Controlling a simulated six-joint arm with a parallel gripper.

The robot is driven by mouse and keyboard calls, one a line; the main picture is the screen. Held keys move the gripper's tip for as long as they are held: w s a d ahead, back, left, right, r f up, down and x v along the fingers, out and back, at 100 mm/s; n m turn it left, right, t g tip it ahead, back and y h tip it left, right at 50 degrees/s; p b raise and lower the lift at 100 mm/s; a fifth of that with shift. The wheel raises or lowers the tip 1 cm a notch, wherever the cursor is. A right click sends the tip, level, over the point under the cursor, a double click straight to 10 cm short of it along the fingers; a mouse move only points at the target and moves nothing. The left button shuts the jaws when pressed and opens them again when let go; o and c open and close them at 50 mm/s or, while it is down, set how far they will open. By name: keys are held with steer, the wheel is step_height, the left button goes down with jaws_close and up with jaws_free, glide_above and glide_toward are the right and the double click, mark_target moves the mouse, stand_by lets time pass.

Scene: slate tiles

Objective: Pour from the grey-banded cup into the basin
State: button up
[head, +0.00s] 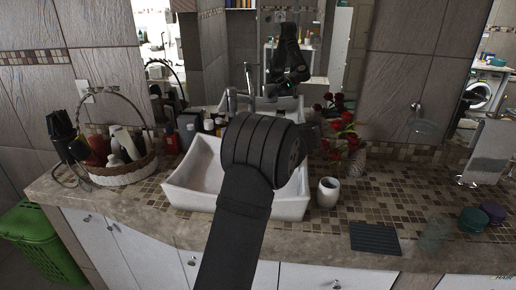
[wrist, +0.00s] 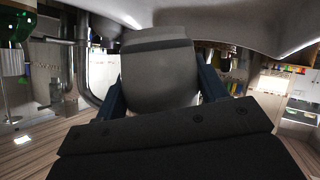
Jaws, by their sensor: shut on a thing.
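The white basin (head: 190,190) sits on the tiled counter, partly hidden behind my arm in the head view. In the wrist view my gripper (wrist: 160,85) is shut on the grey-banded cup (wrist: 160,72), with one dark blue finger on each side. A darker grey band crosses the cup near its far end. The basin's pale surface (wrist: 230,30) fills the top of the wrist view, and the room looks upside down there. The held cup's mouth and contents are hidden. My arm covers the cup in the head view.
A chrome faucet (head: 232,100) stands behind the basin. A white cup (head: 329,192), red flowers (head: 347,135) and a dark slatted mat (head: 375,238) are to the right. A clear glass (head: 435,235) stands near the front edge. A wicker basket (head: 122,175) is at left.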

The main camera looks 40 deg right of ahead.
steer(key=shift+d+r+n+h, duration=0.25)
steer(key=shift+r+n+h, duration=0.25)
steer(key=shift+h, duration=0.1)
steer(key=shift+d+r+n+h, duration=0.2)
steer(key=shift+d+n+h, duration=0.05)
steer(key=shift+n+h, duration=0.55)
steer(key=n+h, duration=0.2)
steer(key=shift+d+n+h, duration=0.1)
steer(key=shift+n+h, duration=0.3)
steer(key=shift+f+n+h, duration=0.3)
steer(key=shift+n+h, duration=0.4)
steer(key=shift+a+f+n+t+h, duration=0.25)
steer(key=shift+a+f+n+h, duration=0.1)
steer(key=shift+n+h, duration=0.2)
steer(key=shift+a+f+n+t+h, duration=0.2)
steer(key=shift+a+n+t+h, duration=0.1)
steer(key=shift+n+h, duration=0.25)
steer(key=shift+a+r+n+t+h, duration=0.3)
steer(key=shift+a+r+n, duration=0.1)
steer(key=shift+n, duration=0.5)
steer(key=shift+a+r+n+t+h, duration=0.4)
steer(key=shift+a+n+t+h, duration=0.3)
steer(key=shift+n, duration=0.4)
steer(key=shift+r+m+g+y, duration=0.35)
steer(key=shift+m+g+y, duration=0.2)
steer(key=shift+m, duration=0.35)
steer(key=shift+r+m+g+y, duration=0.4)
steer(key=shift+m+y, duration=0.15)
steer(key=shift+m, duration=0.35)
